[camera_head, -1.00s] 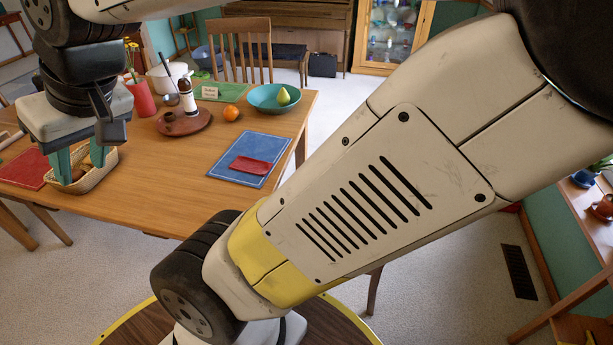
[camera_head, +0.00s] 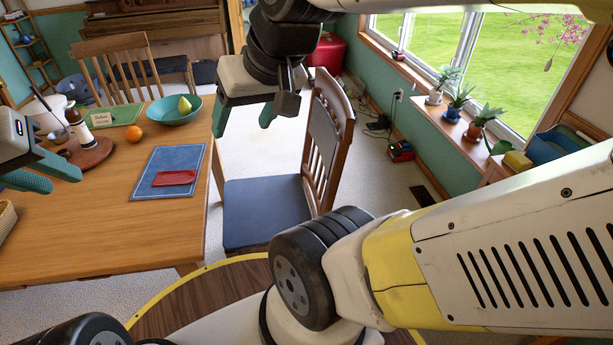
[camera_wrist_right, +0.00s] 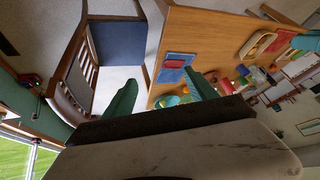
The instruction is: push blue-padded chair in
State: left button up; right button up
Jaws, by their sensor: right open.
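The blue-padded chair (camera_head: 265,205) stands at the table's right side, its seat beside the table edge and its wooden back on the side away from the table. It also shows at the upper left of the right wrist view (camera_wrist_right: 118,52). My right gripper (camera_head: 242,126) is open and empty, pointing down. In the head view it appears above the seat and left of the chair back, with no visible contact. My left gripper (camera_head: 62,182) is open and empty over the left part of the wooden table (camera_head: 110,235).
The table holds a blue placemat (camera_head: 150,185) with a red napkin, a teal bowl (camera_head: 172,110), an orange and a bottle. Another wooden chair (camera_head: 115,68) stands at the far side. Potted plants (camera_head: 475,128) line the right windowsill. Open floor (camera_head: 385,195) lies right of the chair.

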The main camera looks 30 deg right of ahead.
aim_at(255, 209)
jog(key=z, duration=1.05)
jog(key=i+l+u, duration=0.2)
jog(key=i, duration=0.25)
jog(key=i+l+u, duration=0.2)
jog(key=i+l, duration=0.25)
